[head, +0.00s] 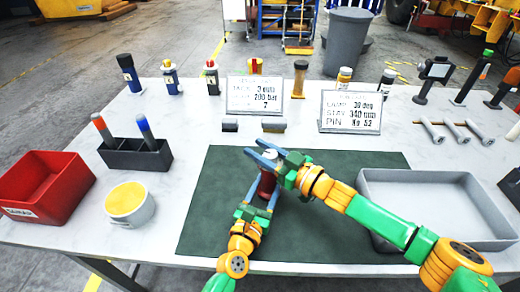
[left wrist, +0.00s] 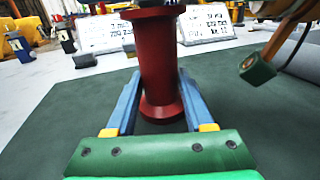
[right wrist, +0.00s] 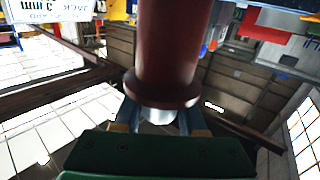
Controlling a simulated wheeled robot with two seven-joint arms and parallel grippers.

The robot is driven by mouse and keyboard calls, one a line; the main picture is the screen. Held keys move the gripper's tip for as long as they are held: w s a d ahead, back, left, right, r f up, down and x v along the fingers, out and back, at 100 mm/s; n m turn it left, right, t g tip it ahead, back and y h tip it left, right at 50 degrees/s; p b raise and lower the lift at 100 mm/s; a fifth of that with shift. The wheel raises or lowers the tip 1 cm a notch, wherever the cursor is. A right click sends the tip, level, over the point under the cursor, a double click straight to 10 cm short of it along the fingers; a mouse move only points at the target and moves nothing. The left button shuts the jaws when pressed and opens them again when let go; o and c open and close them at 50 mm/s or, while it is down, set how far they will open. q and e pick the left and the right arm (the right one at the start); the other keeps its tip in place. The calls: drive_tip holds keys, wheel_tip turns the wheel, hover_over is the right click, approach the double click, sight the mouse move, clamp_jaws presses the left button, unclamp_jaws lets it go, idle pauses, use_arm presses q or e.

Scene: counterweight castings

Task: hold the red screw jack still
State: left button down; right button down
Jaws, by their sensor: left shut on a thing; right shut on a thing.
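The red screw jack (head: 267,184) stands upright on the dark green mat (head: 210,205). My left gripper (head: 263,193) is shut on it, with one blue finger on each side of its red body. The left wrist view shows the waisted red body (left wrist: 158,60) between the fingers, its flared foot low down. My right gripper (head: 256,149) comes in from the right at the top of the jack. In the right wrist view, its fingers are shut around a silvery part (right wrist: 158,115) beyond the red flange. The right gripper hides much of the jack's top in the head view.
A grey tray (head: 440,177) lies right of the mat, under my right arm. A red bin (head: 45,185), a yellow-topped cup (head: 129,204) and a dark holder (head: 135,155) stand left. Two sign plates (head: 254,95) (head: 350,111) and several posts stand behind. The mat's left part is clear.

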drive_tip(key=shift+m+t+h, duration=0.3)
drive_tip(key=shift+m+t, duration=0.1)
drive_tip(key=shift+m, duration=0.1)
drive_tip(key=m+t+h, duration=0.2)
drive_tip(key=t+h, duration=0.1)
drive_tip(key=shift+w+d+m, duration=0.1)
drive_tip(key=shift+w+m, duration=0.1)
drive_tip(key=shift+m, duration=0.2)
drive_tip(key=shift+w+d+m+t+h, duration=0.2)
drive_tip(key=shift+m+t+h, duration=0.25)
drive_tip(key=shift+h, duration=0.3)
drive_tip(key=shift+w+d+m+t+h, duration=0.1)
drive_tip(key=shift+d+m+t+h, duration=0.25)
drive_tip(key=shift+h, duration=0.4)
drive_tip(key=shift+a, duration=0.1)
drive_tip(key=shift+c, duration=2.3)
unclamp_jaws()
